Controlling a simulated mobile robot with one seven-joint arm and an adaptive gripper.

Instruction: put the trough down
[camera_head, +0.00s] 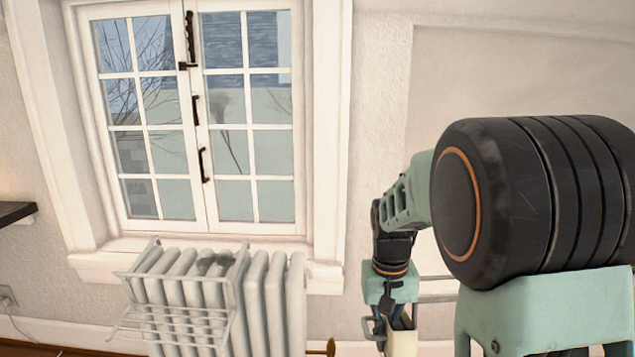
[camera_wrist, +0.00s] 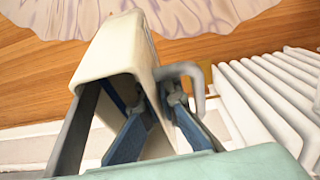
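The trough (camera_wrist: 118,62) is a cream, hollow, box-like piece with a rounded rim and a grey loop (camera_wrist: 188,72) at its right side. In the wrist view its open end faces me. My gripper (camera_wrist: 157,108) is closed about its right wall, one blue-grey finger on the inner side and one on the outer side. In the head view my gripper (camera_head: 390,310) points down at the lower right, with the trough (camera_head: 402,338) under it, partly cut off by the frame edge. The trough seems to hang above the floor; its lower end is hidden.
A white radiator (camera_head: 270,300) with a wire rack (camera_head: 180,315) stands under the window, left of my gripper. A brass valve (camera_head: 330,347) lies between them. Below is a wood floor (camera_wrist: 215,45) and a pale wavy-edged rug (camera_wrist: 205,12). A dark shelf (camera_head: 15,212) is far left.

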